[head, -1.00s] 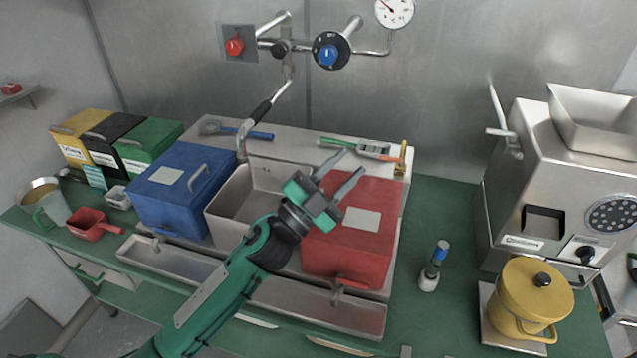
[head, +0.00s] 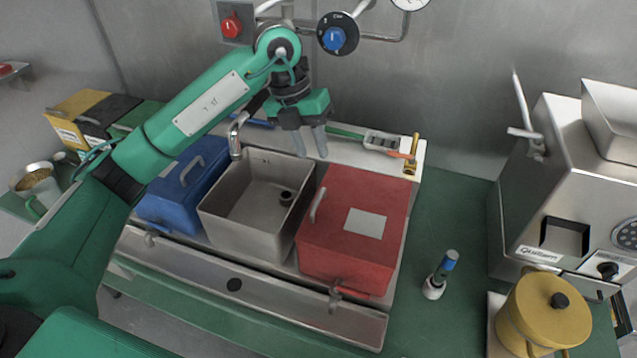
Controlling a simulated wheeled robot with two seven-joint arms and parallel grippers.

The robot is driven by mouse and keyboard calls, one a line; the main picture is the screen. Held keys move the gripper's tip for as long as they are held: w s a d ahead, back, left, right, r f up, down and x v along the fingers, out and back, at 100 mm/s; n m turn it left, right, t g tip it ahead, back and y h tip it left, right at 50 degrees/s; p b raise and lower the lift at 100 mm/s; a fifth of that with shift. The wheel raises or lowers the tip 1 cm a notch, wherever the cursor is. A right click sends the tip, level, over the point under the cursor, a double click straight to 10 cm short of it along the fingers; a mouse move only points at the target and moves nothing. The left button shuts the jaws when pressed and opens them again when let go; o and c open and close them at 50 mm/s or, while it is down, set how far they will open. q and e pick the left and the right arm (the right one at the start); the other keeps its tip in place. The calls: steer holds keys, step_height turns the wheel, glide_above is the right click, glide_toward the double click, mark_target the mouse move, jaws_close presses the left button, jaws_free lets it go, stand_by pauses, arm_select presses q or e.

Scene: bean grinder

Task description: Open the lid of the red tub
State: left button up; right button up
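The red tub (head: 350,257) stands on the counter right of the open metal basin. Its flat red lid (head: 378,193) is closed, with a pale label on top and a light bar handle (head: 318,205) along its left side. My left gripper (head: 312,152) points down above the back edge of the basin, behind and left of the lid handle. Its two fingers are apart with nothing between them, and it does not touch the tub. My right gripper is not in view.
A blue tub (head: 185,190) stands left of the metal basin (head: 255,205), partly behind my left arm. A tap (head: 236,137) rises behind the basin. A blue-capped bottle (head: 440,275) and a yellow pot (head: 545,312) stand right of the red tub, with a metal machine (head: 560,190) behind.

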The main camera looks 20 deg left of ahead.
arm_select(q)
steer(key=a, duration=0.1)
steer(key=y+p, duration=0.1)
steer(key=p, duration=0.3)
glide_toward(318, 198)
steer(key=f, duration=0.4)
steer(key=d+f, duration=0.1)
steer(key=f, duration=0.1)
steer(key=shift+s+d+f, duration=0.1)
steer(key=shift+f, duration=0.2)
steer(key=shift+d+f, duration=0.1)
steer(key=shift+f, duration=0.45)
jaws_close()
